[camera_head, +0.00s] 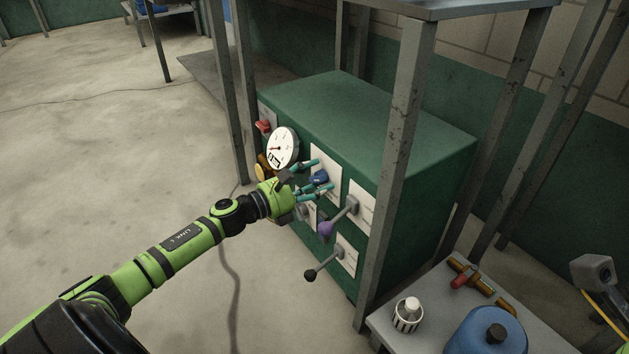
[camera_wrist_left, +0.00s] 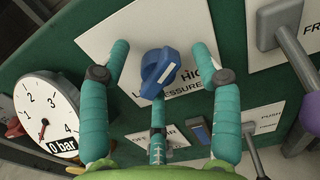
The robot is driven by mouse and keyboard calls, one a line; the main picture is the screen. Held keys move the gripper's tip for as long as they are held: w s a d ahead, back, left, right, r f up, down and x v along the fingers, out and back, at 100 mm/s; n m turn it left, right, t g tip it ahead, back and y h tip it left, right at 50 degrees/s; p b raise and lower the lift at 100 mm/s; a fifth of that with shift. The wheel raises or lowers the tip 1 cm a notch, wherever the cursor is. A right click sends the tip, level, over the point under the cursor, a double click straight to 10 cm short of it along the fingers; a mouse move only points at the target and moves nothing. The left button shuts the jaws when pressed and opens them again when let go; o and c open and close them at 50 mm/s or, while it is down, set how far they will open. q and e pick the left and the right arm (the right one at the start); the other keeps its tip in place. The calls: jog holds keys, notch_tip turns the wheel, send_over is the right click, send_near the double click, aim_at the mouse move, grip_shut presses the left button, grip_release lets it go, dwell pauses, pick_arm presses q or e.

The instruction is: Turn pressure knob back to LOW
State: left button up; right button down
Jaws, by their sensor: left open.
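The blue pressure knob (camera_head: 320,177) sits on a white plate on the front of the green cabinet. In the left wrist view the knob (camera_wrist_left: 158,72) shows a white mark slanting toward the upper right. "HIG" is readable to its right, and part of the left label is hidden. My left gripper (camera_head: 319,175) is open, its teal fingers spread around the knob. In the left wrist view one finger is left of the knob, one right and one below, with gaps visible at the sides. Contact is not visible. My right gripper is not in view.
A round gauge (camera_head: 282,148) marked "0 bar" is left of the knob. A purple-knobbed lever (camera_head: 326,229) and a black-knobbed lever (camera_head: 311,275) stick out at right and below. A metal post (camera_head: 396,180) stands in front of the green cabinet (camera_head: 385,125).

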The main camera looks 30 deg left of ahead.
pick_arm(q)
jog(key=c, duration=1.2)
jog(key=shift+r+n+p, duration=0.3)
